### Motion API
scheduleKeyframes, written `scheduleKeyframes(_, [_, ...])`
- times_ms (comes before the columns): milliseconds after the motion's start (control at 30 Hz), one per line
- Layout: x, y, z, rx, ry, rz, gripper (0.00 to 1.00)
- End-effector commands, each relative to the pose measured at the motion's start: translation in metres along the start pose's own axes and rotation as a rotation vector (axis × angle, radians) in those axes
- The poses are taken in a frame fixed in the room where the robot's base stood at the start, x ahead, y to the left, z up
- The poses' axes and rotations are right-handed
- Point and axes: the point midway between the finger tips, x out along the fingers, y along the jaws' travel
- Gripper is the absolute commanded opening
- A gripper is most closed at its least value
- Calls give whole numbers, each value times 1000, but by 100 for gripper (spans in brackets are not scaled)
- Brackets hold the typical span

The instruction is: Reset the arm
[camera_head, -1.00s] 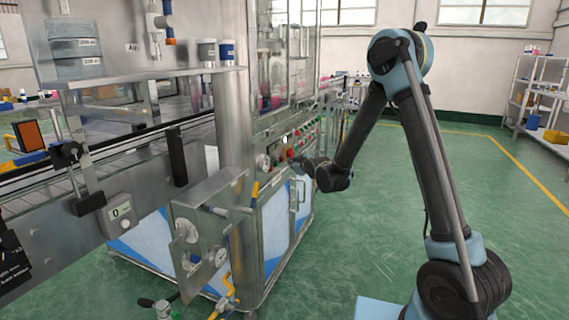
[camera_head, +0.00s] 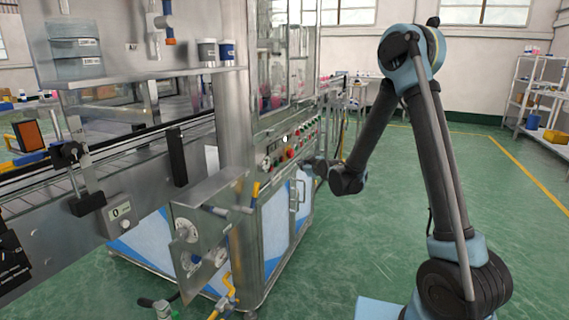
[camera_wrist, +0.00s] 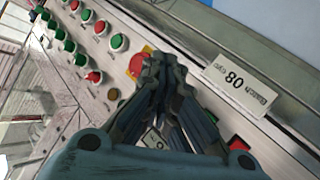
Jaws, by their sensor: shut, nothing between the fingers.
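My arm (camera_head: 440,170) stands at the right of the head view, bent at a high elbow, with its forearm reaching down and left toward the machine's control panel. My gripper (camera_head: 312,165) is small in the head view, just in front of the panel. In the wrist view my gripper (camera_wrist: 163,62) has its fingertips together with nothing between them. Behind the fingertips is the panel with a red button on a yellow plate (camera_wrist: 140,63), partly covered by them. I cannot tell whether the fingertips touch the panel.
The control panel (camera_wrist: 75,95) carries several red and green buttons and a white label (camera_wrist: 240,84). The steel machine (camera_head: 232,110) and its conveyor (camera_head: 110,165) fill the left. A valve box (camera_head: 205,235) juts out in front. Green floor (camera_head: 400,220) is open around my arm; shelves (camera_head: 540,95) stand far right.

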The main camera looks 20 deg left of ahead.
Motion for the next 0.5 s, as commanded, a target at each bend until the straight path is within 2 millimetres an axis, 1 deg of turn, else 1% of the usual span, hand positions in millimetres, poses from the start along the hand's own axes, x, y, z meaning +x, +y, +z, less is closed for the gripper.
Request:
scheduleKeyframes(367, [0, 0, 0, 0, 0, 0, 0])
scheduleKeyframes(500, [-5, 6, 1, 8, -13, 1, 0])
